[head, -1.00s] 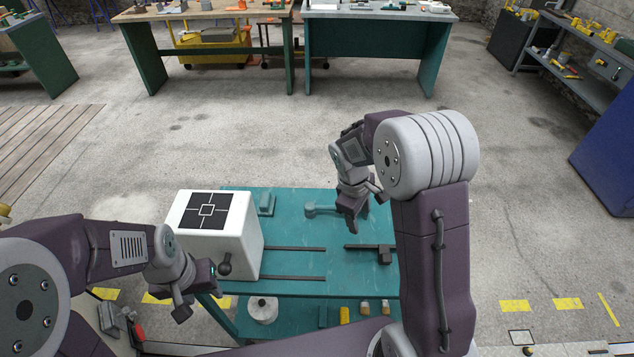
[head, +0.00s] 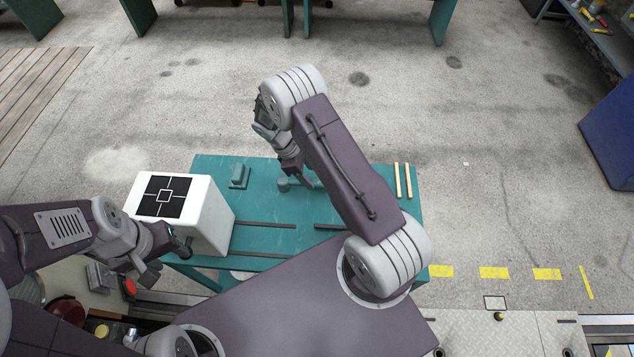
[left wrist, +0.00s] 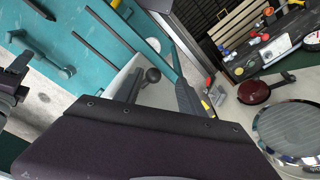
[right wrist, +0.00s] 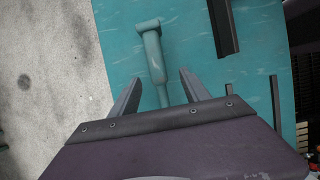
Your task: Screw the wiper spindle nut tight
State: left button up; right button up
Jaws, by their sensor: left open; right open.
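A white box (head: 215,215) with a black crossed square on top stands on the left of the teal table. A dark round knob (left wrist: 153,75) sticks out from its side; I cannot tell whether it is the wiper spindle nut. My left gripper (head: 168,258) is open close to the knob, which shows between its fingers (left wrist: 158,62) in the left wrist view. A teal tool (right wrist: 150,25) with a thick head and slim handle lies on the table. My right gripper (head: 300,180) is open above it, with the handle between its fingers (right wrist: 160,78); contact cannot be told.
The teal table (head: 400,215) carries dark rails (head: 265,224), a small teal block (head: 240,175) and two pale yellow bars (head: 403,180). A red bowl-like thing (left wrist: 253,92) and a shiny round object (left wrist: 290,130) lie off the table beside my left gripper. Open floor surrounds the table's far side.

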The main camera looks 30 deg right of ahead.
aim_at(314, 181)
jog(key=x, duration=0.2)
jog(key=shift+d+f+p, duration=0.3)
jog(key=shift+p, duration=0.1)
jog(key=shift+d+f, duration=0.2)
jog(key=shift+f, duration=0.1)
jog(key=p+x, duration=0.2)
jog(key=x, duration=0.2)
jog(key=shift+f, duration=0.35)
jog(key=shift+d+f, duration=0.1)
jog(key=shift+f, duration=0.1)
pick_arm(q)
jog(key=r, duration=0.3)
jog(key=shift+w+d+r, duration=0.15)
jog(key=shift+d+r, duration=0.1)
pick_arm(e)
grip_shut()
